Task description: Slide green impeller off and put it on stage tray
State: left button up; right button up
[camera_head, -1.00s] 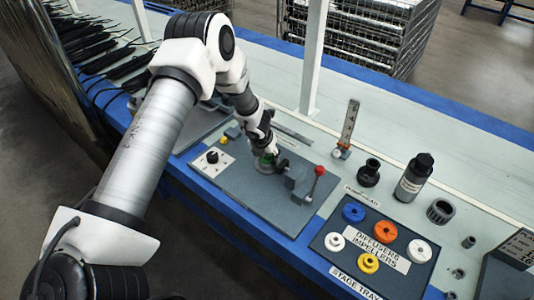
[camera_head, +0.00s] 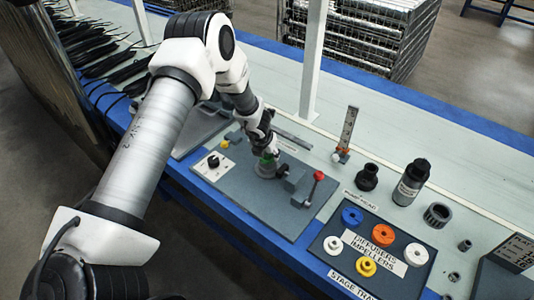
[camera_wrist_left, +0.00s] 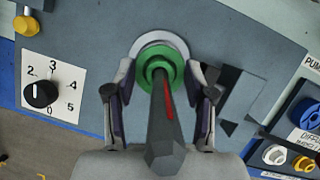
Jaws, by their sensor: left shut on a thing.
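The green impeller (camera_head: 267,159) is a green ring around a dark grey shaft (camera_wrist_left: 164,128) with a red stripe, at the pump fixture. In the left wrist view the impeller (camera_wrist_left: 147,68) shows between the two fingers of my left gripper (camera_wrist_left: 160,82). My left gripper (camera_head: 268,153) is shut on the impeller, which stands slightly above a pale ring (camera_wrist_left: 160,42). The stage tray (camera_head: 393,283) lies to the right, holding blue (camera_head: 352,216), orange (camera_head: 383,234), yellow (camera_head: 366,266) and white pieces. My right gripper is not in view.
A red-knobbed lever (camera_head: 319,176) and a dark clamp block (camera_head: 293,180) stand just right of the shaft. A numbered dial (camera_head: 213,163) is to the left. A dark bottle (camera_head: 411,182) and black fittings stand behind the tray. A white post (camera_head: 313,60) rises behind.

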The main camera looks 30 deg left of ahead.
pick_arm(q)
jog(key=shift+r+p, duration=7.4)
jog(key=shift+r, duration=0.4)
jog(key=shift+f, duration=0.1)
